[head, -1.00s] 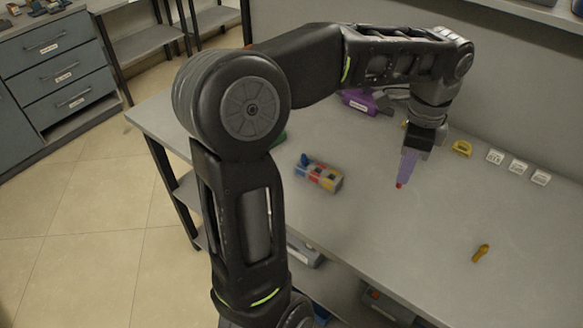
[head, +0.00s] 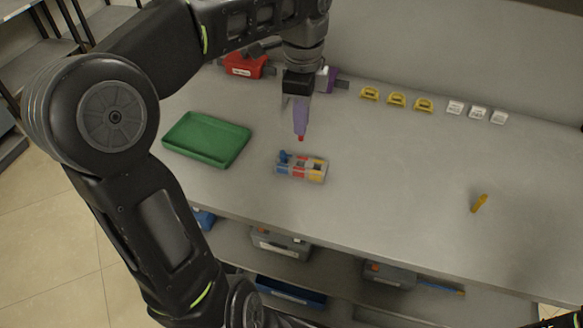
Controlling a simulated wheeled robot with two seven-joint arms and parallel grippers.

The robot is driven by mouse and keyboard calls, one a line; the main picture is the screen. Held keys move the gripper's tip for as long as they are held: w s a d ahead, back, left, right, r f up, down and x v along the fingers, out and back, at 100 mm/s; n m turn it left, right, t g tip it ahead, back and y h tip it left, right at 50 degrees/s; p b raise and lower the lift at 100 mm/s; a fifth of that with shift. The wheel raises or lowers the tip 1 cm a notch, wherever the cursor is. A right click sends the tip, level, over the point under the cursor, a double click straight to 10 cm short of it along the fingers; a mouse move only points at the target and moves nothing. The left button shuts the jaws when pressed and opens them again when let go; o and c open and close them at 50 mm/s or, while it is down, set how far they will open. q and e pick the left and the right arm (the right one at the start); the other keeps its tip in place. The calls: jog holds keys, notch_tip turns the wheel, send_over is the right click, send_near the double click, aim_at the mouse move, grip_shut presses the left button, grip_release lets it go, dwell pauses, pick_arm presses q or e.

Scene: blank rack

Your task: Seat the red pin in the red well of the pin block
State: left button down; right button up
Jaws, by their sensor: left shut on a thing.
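My left gripper (head: 301,130) points down above the far side of the pin block and is shut on the red pin (head: 301,138). Only the pin's red tip shows below the purple fingers; the rest is hidden. The pin block (head: 288,175) lies on the table, with blue, red and yellow sections from left to right. A blue pin (head: 284,156) stands at its blue section. The red section (head: 299,170) is in the middle; its well is too small to make out. The red tip appears apart from the block.
A green tray (head: 207,139) is left of the block. An orange-yellow pin (head: 479,203) lies on the table (head: 400,180) at right. The table between block and yellow pin is clear.

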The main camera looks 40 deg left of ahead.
aim_at(301, 140)
pick_arm(q)
jog(key=shift+s+a, duration=0.1)
jog(key=shift+d, duration=0.4)
jog(key=shift+a, duration=0.2)
jog(key=shift+f, duration=3.1)
notch_tip(301, 140, down, 3)
jog(key=shift+f, duration=0.4)
